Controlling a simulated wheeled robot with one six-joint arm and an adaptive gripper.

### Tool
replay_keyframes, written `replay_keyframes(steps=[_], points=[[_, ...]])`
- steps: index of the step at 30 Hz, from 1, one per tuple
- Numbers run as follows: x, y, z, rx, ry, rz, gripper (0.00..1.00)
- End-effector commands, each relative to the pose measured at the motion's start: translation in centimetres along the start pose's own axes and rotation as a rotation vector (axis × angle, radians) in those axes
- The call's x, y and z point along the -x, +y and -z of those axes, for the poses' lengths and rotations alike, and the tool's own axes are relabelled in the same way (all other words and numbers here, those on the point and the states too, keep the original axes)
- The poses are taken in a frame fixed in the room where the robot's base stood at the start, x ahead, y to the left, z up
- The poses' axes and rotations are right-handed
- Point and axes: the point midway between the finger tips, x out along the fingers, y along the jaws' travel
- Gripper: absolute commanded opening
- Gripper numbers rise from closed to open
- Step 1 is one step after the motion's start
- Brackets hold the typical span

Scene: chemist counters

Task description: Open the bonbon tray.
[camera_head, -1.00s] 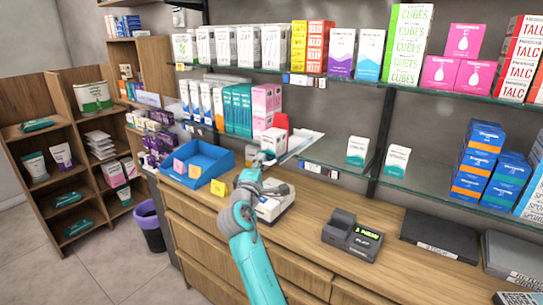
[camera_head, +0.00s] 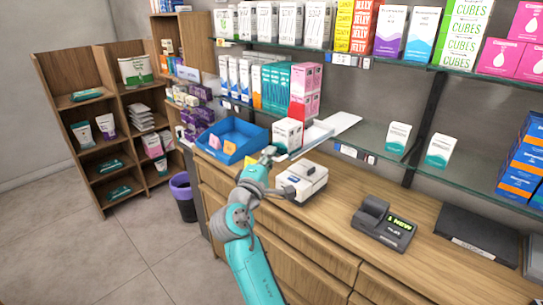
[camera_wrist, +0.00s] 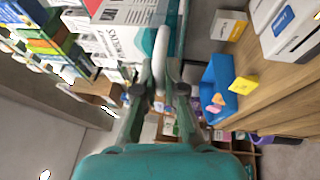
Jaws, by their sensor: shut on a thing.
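A pale, flat tray-like piece (camera_head: 318,134) juts out at the low glass shelf behind the counter. It may be the bonbon tray; its contents cannot be made out. My gripper (camera_head: 267,153) is at its near left end, just right of the blue bin. In the wrist view my gripper (camera_wrist: 160,78) is shut on a white rounded bar (camera_wrist: 161,48), which looks like a handle. The fingers hide part of the bar, and how it joins the tray is unclear.
The open blue bin (camera_head: 214,155) with small coloured cards stands left on the wooden counter. A white device (camera_head: 307,183) and a dark card terminal (camera_head: 385,226) stand to the right. Stocked shelves rise behind; a purple waste bin (camera_head: 183,194) is on the floor.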

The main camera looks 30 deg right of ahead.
Motion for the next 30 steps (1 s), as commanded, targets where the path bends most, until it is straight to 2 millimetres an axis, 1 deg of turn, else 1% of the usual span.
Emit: replay_keyframes(steps=[3,4,5,6,14,17,20,23,30], points=[[0.3,-0.2,0.2,0.001,0.005,0.003,0.00],[0.3,-0.2,0.2,0.001,0.005,0.003,0.11],[0.3,-0.2,0.3,0.001,0.006,0.003,0.19],[0.3,-0.2,0.3,0.001,0.006,0.003,0.21],[0.2,-0.1,0.2,0.001,0.004,0.002,0.21],[0.7,-0.1,0.2,0.001,0.005,0.001,0.21],[1.8,-0.1,0.2,0.001,0.005,0.001,0.21],[3.5,-0.1,0.3,0.000,0.007,0.001,0.21],[8.4,-0.1,0.2,0.001,0.008,0.001,0.21]])
